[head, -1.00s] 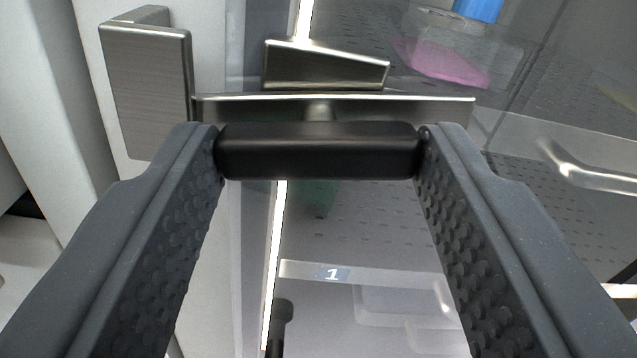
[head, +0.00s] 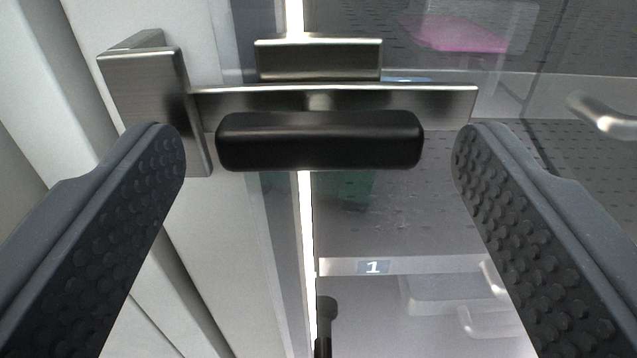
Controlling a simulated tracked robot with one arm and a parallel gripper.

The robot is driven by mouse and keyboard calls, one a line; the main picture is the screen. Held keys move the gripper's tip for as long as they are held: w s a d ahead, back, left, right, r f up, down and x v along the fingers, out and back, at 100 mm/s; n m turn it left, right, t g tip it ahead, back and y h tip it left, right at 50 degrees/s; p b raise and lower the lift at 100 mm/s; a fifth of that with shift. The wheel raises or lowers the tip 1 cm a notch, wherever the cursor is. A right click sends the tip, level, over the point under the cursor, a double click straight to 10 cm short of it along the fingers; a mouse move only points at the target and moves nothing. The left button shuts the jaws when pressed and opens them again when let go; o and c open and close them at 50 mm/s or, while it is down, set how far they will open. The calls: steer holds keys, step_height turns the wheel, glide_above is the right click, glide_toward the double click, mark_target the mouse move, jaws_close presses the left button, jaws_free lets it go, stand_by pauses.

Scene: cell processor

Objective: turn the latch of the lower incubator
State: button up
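The latch shows in the upper middle of the head view. Its black handle (head: 320,141) lies level, in front of a brushed metal bar (head: 440,103). The bar's left end reaches a metal catch block (head: 147,90) on the white frame. A smaller metal plate (head: 318,61) sits above the bar. My gripper (head: 318,160) is open, one finger on each side of the handle, with a clear gap at both ends. It holds nothing.
A clear door with a shelf label reading 1 (head: 373,267) lies behind the latch. Through it show perforated shelves and a pink item (head: 455,33). A metal handle (head: 603,114) stands at the right. The white frame (head: 190,240) runs down the left.

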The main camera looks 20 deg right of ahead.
steer(key=shift+s, duration=0.1)
steer(key=shift+s+a+r, duration=0.1)
steer(key=shift+s, duration=0.15)
steer(key=p+v, duration=0.2)
steer(key=v, duration=1.1)
steer(key=shift+p, duration=0.4)
steer(key=w+a+r+n+y+p, duration=0.1)
steer(key=w+a+r, duration=0.15)
steer(key=r, duration=0.65)
steer(key=w+a+r+y, duration=0.1)
steer(key=w+r, duration=0.3)
steer(key=r, duration=0.5)
steer(key=s+a+r+n+y+p, duration=0.1)
steer(key=a+r, duration=0.2)
steer(key=r, duration=0.8)
steer(key=s+a+r, duration=0.1)
steer(key=a+r, duration=0.2)
steer(key=r, duration=0.8)
steer(key=s+a+r+g+y, duration=0.1)
steer(key=s+a+r, duration=0.3)
steer(key=r, duration=0.5)
steer(key=s+a+r, duration=0.2)
steer(key=s+r, duration=0.4)
steer(key=r, duration=0.2)
steer(key=s+a+r+n+g+y+p, duration=0.1)
steer(key=s+a+r, duration=0.3)
steer(key=s+r, duration=0.8)
steer(key=v, duration=0.4)
